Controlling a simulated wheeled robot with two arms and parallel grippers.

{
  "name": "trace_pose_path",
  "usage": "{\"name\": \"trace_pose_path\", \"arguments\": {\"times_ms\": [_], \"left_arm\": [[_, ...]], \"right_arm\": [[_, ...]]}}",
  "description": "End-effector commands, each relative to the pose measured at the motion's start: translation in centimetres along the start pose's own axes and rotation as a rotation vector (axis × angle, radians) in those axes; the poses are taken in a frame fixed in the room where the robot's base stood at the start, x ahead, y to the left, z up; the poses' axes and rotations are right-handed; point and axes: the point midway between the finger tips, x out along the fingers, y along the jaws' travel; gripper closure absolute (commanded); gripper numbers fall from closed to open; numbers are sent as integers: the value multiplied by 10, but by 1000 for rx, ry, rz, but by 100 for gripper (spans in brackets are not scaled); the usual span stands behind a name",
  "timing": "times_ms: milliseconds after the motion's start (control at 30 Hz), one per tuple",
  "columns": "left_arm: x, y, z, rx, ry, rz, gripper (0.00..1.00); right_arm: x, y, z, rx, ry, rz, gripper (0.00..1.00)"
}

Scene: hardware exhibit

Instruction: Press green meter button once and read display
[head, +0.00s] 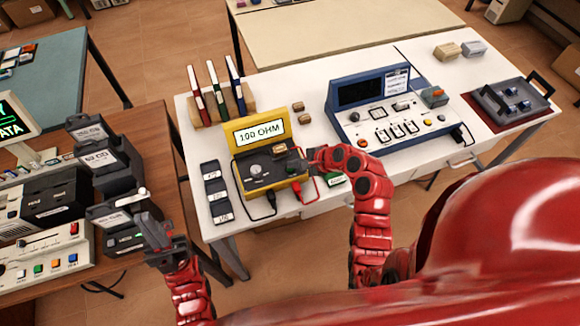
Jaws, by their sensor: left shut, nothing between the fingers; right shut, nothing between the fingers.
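The yellow meter (243,172) stands on the white table, left of centre. Its raised display (261,132) reads "100 OHM". A grey knob and small controls show on its dark front panel, and black and red leads plug into its lower edge. My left gripper (158,236) is shut and empty, low at the left, away from the meter.
A blue bench instrument (388,108) stands right of the meter, with a grey tray (510,101) beyond. A small green-and-white block (336,182) lies beside my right gripper. Black units (112,164) crowd the brown table at left.

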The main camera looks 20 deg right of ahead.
Motion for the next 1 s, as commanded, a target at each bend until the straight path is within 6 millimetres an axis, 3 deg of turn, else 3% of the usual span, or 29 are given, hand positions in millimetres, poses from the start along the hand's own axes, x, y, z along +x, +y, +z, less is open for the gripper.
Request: {"name": "trace_pose_path", "arguments": {"times_ms": [1000], "left_arm": [[18, -1, -3, 0, 0, 0, 100]], "right_arm": [[-12, -8, 8, 1, 1, 1, 100]]}}
